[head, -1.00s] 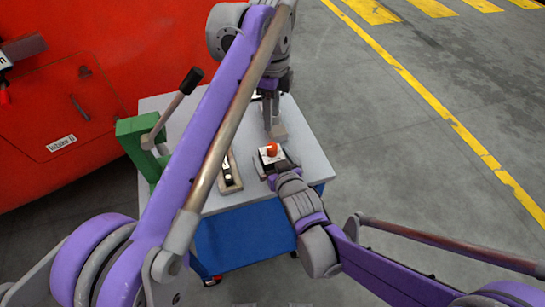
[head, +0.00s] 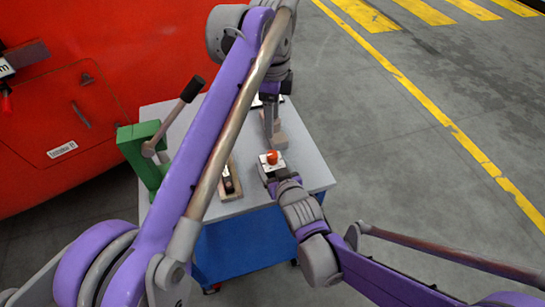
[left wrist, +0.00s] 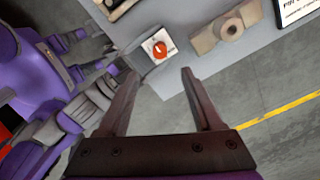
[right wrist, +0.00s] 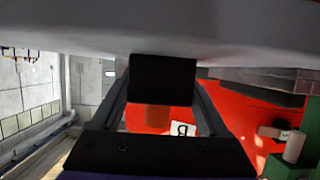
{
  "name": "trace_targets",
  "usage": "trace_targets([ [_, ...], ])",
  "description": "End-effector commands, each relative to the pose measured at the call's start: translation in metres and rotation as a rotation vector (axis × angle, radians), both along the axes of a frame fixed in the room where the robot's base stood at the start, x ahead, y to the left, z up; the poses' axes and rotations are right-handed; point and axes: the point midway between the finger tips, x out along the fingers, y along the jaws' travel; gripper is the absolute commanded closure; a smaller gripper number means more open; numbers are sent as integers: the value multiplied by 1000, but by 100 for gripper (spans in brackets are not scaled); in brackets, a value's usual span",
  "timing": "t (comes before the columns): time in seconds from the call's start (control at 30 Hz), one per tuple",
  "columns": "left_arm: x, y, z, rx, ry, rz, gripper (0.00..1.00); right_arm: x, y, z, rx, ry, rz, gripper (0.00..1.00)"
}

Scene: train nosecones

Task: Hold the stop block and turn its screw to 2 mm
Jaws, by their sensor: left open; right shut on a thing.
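The stop block (head: 265,169) is a small block with a white top and an orange-red screw knob (head: 272,157), near the table's front right corner. It also shows in the left wrist view (left wrist: 167,57), with the knob (left wrist: 159,49) on top. My right gripper (head: 274,178) is shut on the block from the front. In the right wrist view the block is a dark shape (right wrist: 162,80) between the fingers. My left gripper (head: 270,118) is open and empty, pointing down behind the block. Its fingers (left wrist: 160,74) are apart in the left wrist view. The screw's setting cannot be read.
The grey table (head: 312,170) also bears a beige block with a hole (left wrist: 216,36), a narrow dark-slotted piece (head: 231,186), a dark-framed card (left wrist: 296,8) and a green stand with a lever (head: 143,165). A large red body (head: 90,60) stands to the left.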

Motion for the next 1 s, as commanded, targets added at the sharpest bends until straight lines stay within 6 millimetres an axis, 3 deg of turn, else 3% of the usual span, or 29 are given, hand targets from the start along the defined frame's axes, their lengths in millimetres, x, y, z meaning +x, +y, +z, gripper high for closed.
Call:
trace_targets([
  [0.17,0,0,-3,0,0,42,33,0,0,0,0,0,0,100],
  [0.7,0,0,-98,0,0,41,33,0,0,0,0,-1,0,100],
  [1.0,0,0,-117,0,0,41,33,0,0,0,0,-1,0,100],
])
